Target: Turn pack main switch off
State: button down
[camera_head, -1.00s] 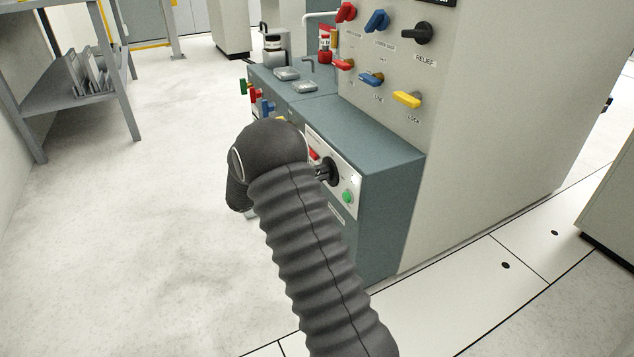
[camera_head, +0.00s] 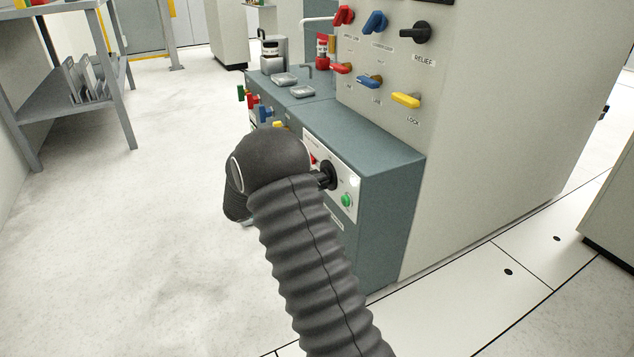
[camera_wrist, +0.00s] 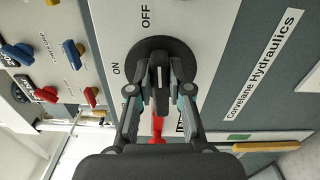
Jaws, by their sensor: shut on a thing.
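The pack main switch is a black rotary knob (camera_wrist: 160,50) on a pale panel, with "OFF" and "ON" labels beside its round base. In the wrist view, my gripper (camera_wrist: 162,92) is shut on the knob's grip, one finger on each side. A white line shows on the grip between the fingers. The grip lies roughly upright in that picture; which label it points to I cannot tell for sure. In the head view, the knob (camera_head: 328,174) shows at the front of the blue-grey cabinet (camera_head: 385,200), partly behind my arm, which hides my gripper.
A green button (camera_head: 347,200) sits below right of the knob. A red part (camera_wrist: 158,126) shows close by my fingers. The tall grey panel (camera_head: 480,130) carries red, blue, black and yellow handles. A grey shelf (camera_head: 75,95) stands at left; the floor between is clear.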

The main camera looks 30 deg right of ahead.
jog(key=shift+f+m, duration=0.15)
jog(key=shift+m, duration=0.45)
jog(key=c, duration=1.1)
grip_release()
jog(key=a, duration=1.2)
jog(key=shift+s, duration=0.25)
